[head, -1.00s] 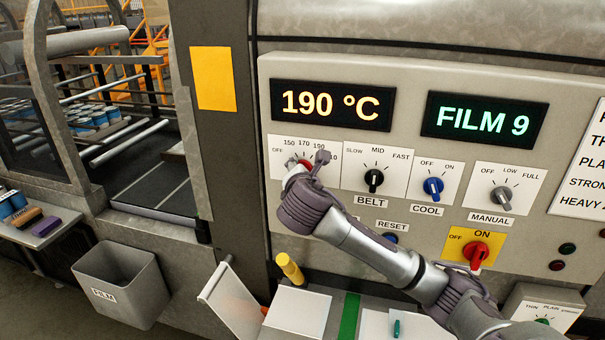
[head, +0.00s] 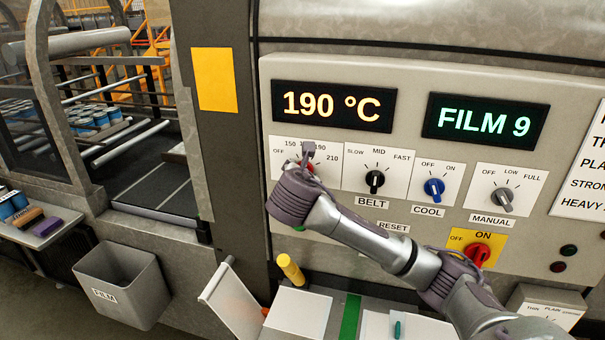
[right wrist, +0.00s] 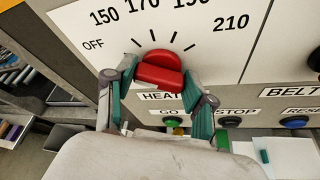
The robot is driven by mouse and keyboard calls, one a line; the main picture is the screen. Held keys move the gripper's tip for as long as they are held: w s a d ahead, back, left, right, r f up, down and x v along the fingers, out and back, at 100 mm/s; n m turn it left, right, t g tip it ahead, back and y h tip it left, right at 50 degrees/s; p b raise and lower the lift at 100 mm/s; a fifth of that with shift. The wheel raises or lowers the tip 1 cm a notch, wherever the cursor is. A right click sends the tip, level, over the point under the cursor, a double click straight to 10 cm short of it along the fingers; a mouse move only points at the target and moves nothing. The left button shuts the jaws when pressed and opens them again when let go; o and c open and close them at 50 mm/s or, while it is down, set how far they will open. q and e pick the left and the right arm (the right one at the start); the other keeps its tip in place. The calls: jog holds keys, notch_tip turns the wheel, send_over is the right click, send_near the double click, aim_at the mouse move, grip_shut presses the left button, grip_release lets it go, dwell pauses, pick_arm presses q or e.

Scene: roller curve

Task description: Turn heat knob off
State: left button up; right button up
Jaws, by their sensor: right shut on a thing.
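The red heat knob (right wrist: 160,68) sits on a white dial plate marked OFF, 150, 170, 190 and 210. In the right wrist view it lies between the two fingers of my right gripper (right wrist: 155,85), which is shut on it. I cannot tell which mark its pointer faces. The temperature display (head: 333,106) reads 190 °C. My left gripper is not in view.
The belt knob (head: 374,179), blue cool knob (head: 434,187) and manual knob (head: 503,198) stand to the right. A green GO button (right wrist: 173,122) lies under the heat plate. A film bin (head: 122,285) stands at lower left.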

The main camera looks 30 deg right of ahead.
jog(key=o, duration=1.2)
jog(key=shift+c, duration=0.2)
jog(key=shift+s, duration=0.1)
jog(key=v, duration=1.1)
jog(key=shift+s+a+r, duration=0.2)
jog(key=shift+s+a, duration=0.05)
jog(key=shift+a, duration=0.05)
